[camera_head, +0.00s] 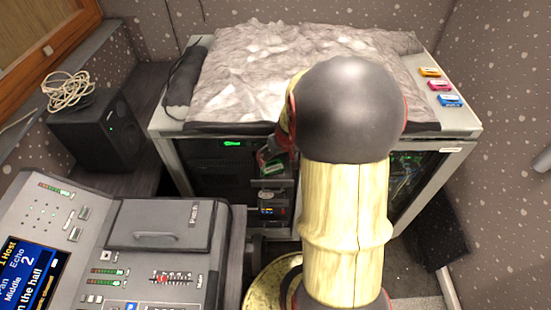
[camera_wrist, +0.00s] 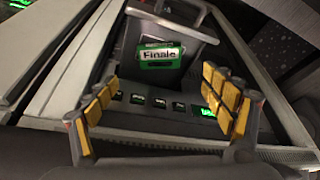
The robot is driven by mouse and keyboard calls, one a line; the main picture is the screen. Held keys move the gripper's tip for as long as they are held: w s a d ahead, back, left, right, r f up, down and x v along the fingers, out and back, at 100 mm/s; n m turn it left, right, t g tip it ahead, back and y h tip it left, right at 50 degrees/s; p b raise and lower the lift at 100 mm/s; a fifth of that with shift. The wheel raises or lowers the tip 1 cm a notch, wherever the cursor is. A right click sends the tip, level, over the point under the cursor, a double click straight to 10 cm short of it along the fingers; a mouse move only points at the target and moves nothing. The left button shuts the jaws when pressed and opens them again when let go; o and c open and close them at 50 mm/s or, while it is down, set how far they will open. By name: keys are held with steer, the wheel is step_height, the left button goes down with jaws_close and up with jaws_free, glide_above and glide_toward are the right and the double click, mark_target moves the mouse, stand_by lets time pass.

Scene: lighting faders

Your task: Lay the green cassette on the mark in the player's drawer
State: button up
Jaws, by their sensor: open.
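The green cassette (camera_wrist: 160,53), labelled "Finale", lies in the player's grey pulled-out drawer (camera_wrist: 195,52) in the wrist view. My gripper (camera_wrist: 160,82) is open, with its yellow-padded fingers spread wide to the left and right. The cassette shows beyond and between the fingertips, with clear gaps on both sides and no finger touching it. In the head view the drawer (camera_head: 268,183) juts from the front of the rack, and my arm covers much of that area. I see no mark; the cassette may cover it.
Yellow (camera_head: 430,72), pink (camera_head: 440,85) and blue (camera_head: 450,100) cassettes lie on the cabinet top's right edge. A crumpled grey cloth (camera_head: 250,70) covers the top. A mixing console (camera_head: 160,225) stands front left, and a black speaker (camera_head: 95,130) stands at left.

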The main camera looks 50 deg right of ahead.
steer(key=w+a+r+n+t+y, duration=0.1)
steer(key=w+a+r+n, duration=0.2)
steer(key=a+r, duration=1.45)
steer(key=s+a+r+n, duration=0.1)
steer(key=s+a+r, duration=0.2)
steer(key=s+a, duration=0.2)
steer(key=s+a+r+n+y, duration=0.1)
steer(key=s+a+r, duration=0.2)
steer(key=s+a, duration=0.3)
steer(key=a, duration=0.4)
steer(key=shift+a+n+t, duration=0.3)
steer(key=shift+n+t, duration=0.1)
